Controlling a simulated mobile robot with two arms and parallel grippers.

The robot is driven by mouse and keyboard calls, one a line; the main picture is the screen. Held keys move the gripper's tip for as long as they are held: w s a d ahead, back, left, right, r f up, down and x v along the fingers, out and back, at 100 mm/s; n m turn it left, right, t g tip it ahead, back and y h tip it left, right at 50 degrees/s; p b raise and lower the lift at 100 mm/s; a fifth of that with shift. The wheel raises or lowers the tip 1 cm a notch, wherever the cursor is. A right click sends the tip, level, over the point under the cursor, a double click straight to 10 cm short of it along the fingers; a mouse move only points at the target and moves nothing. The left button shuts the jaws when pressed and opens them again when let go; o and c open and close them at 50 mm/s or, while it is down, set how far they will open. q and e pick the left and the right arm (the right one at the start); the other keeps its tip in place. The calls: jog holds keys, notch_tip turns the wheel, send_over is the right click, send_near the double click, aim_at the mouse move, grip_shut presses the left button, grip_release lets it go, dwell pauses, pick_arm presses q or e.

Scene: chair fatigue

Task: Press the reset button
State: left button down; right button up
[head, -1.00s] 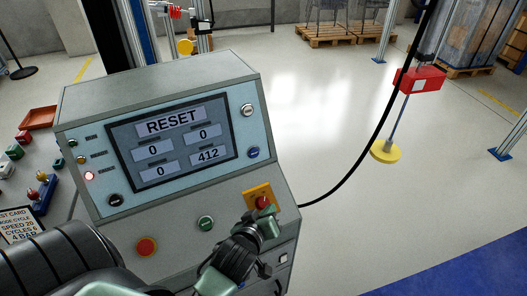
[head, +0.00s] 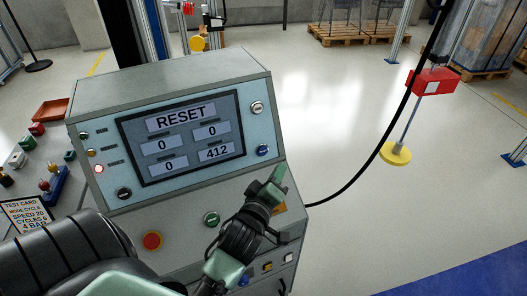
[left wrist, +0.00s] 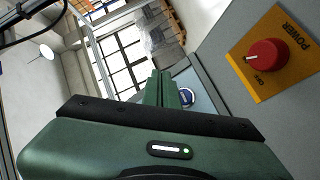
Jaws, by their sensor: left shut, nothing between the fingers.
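The grey control console (head: 170,85) has a sloped light-blue panel with a screen (head: 182,133) reading RESET. A blue button (head: 263,151) sits right of the screen, below a white button (head: 257,107); their lettering is too small to read. My left gripper (head: 279,173) is shut and empty, its green fingertips just below and right of the blue button, apparently apart from it. In the left wrist view the blue button (left wrist: 187,97) shows just right of the fingers (left wrist: 161,88). My right gripper is not in view.
A red POWER knob (left wrist: 267,57) on an orange plate is near my left gripper. Green (head: 212,219), red (head: 152,241) and black (head: 123,194) controls are on the console. A black cable (head: 350,185) runs off its right side. Open floor lies to the right.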

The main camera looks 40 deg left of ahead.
aim_at(263, 151)
pick_arm(q)
jog(key=shift+w+a+f, duration=0.3)
jog(key=shift+w+a, duration=0.3)
jog(key=shift+a, duration=0.5)
jog(key=shift+w+a+f, duration=0.3)
jog(key=shift+w+a, duration=0.25)
jog(key=shift+a, duration=0.55)
jog(key=shift+w+a+f, duration=0.3)
jog(key=shift+w+a, duration=0.3)
jog(key=shift+a, duration=0.5)
jog(key=shift+w+a+f, duration=0.1)
jog(key=shift+w+a, duration=0.1)
jog(key=shift+a, duration=0.15)
jog(key=shift+w+a+f, duration=0.1)
jog(key=shift+w+a, duration=0.05)
jog(key=shift+a, duration=0.15)
jog(key=shift+d, duration=0.1)
dwell(0.4)
jog(key=shift+s+d+r+p, duration=0.25)
jog(key=shift+s+d+p, duration=0.15)
jog(key=shift+d, duration=0.2)
